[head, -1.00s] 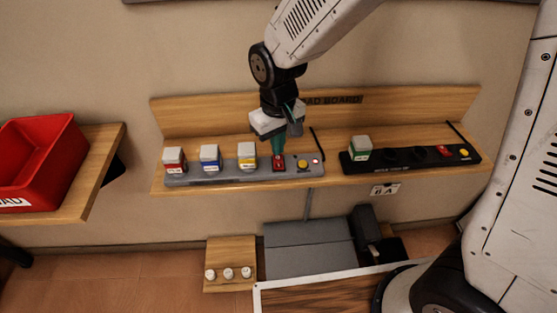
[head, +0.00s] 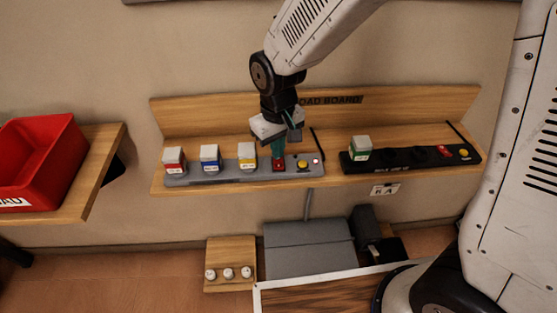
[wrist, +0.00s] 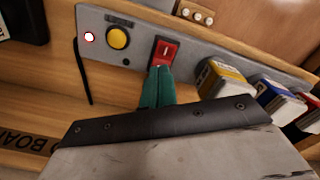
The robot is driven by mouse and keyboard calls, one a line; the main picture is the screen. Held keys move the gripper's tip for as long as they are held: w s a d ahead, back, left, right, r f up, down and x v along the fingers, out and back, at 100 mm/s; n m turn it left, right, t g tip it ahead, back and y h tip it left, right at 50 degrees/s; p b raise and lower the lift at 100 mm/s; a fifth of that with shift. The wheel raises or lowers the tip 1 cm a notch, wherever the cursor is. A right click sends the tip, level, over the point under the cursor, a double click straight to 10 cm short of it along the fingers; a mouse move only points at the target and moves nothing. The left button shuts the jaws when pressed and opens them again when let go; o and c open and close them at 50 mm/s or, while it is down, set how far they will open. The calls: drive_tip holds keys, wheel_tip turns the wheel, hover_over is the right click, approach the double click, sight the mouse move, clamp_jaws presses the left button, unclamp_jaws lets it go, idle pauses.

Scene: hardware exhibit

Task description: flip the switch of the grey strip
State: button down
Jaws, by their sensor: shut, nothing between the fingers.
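The grey strip (head: 225,178) lies on the wooden shelf in the head view, and it also shows in the wrist view (wrist: 140,32). Its red switch (head: 279,164) sits between the yellow-banded plug and the yellow button, and it shows in the wrist view (wrist: 165,51) inside a dark frame. My gripper (head: 278,152) has green fingers, shut and empty. In the wrist view the fingertips (wrist: 160,70) are right at the lower edge of the red switch; I cannot tell whether they touch it.
Red-, blue- and yellow-banded plugs (head: 247,156) stand on the grey strip. A black strip (head: 400,158) with a green-banded plug (head: 360,148) lies to the right. A red bin (head: 40,160) stands far left.

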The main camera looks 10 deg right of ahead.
drive_tip(key=shift+f, duration=0.15)
drive_tip(key=shift+r, duration=3.5)
